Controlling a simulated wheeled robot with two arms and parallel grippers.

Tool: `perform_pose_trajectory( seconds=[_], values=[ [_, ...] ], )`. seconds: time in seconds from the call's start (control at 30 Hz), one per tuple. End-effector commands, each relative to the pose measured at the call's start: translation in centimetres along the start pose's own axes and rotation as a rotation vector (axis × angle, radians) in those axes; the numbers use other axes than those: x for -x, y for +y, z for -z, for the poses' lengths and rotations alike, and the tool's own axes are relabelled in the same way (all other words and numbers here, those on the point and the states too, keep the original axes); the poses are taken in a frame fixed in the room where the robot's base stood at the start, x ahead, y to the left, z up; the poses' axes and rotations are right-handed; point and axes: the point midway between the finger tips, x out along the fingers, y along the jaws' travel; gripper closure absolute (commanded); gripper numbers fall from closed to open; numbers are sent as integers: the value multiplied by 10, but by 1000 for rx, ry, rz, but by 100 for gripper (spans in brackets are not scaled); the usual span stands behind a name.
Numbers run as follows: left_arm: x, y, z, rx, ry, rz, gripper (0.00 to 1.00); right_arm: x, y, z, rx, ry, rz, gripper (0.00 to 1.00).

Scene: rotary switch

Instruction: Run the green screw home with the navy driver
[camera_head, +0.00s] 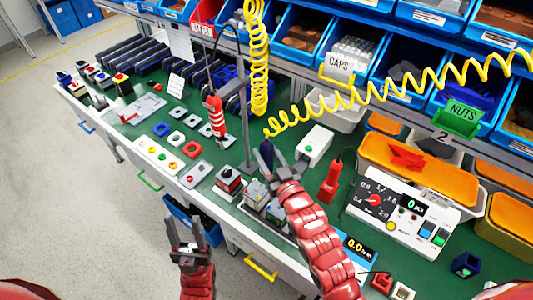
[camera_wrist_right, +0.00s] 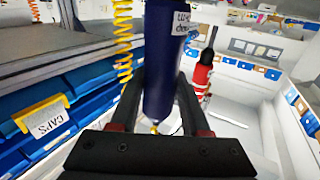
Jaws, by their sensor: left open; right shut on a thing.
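The navy driver (camera_head: 267,154) is upright in my right gripper (camera_head: 283,176), above the green bench top. In the right wrist view the navy driver (camera_wrist_right: 166,65) stands between the two fingers of the right gripper (camera_wrist_right: 155,120), with part of a white label showing. Small grey switch blocks (camera_head: 256,193) stand just below and left of the right gripper. The driver's tip is hidden or too small to place against them. I cannot make out the green screw. My left gripper (camera_head: 188,235) is open and empty, in front of the bench's front edge.
A red-and-white driver (camera_head: 215,115) hangs left of a grey post. Coiled yellow hoses (camera_head: 257,60) hang close above the navy driver. A white box (camera_head: 315,144), a red tool (camera_head: 331,182) and a gauge panel (camera_head: 405,212) stand to the right. Blue bins line the back.

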Motion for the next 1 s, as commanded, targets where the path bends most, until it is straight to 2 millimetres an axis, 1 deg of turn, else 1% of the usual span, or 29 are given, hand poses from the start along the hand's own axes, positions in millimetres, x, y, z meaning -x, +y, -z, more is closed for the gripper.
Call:
perform_pose_trajectory(
  seconds=[0.43,1.0],
  values=[
    [0,0,0,0,0,0,50,0,0,1,0,3,0,100],
    [9,0,-2,0,0,0,50,0,0,-10,0,2,0,100]
  ],
)
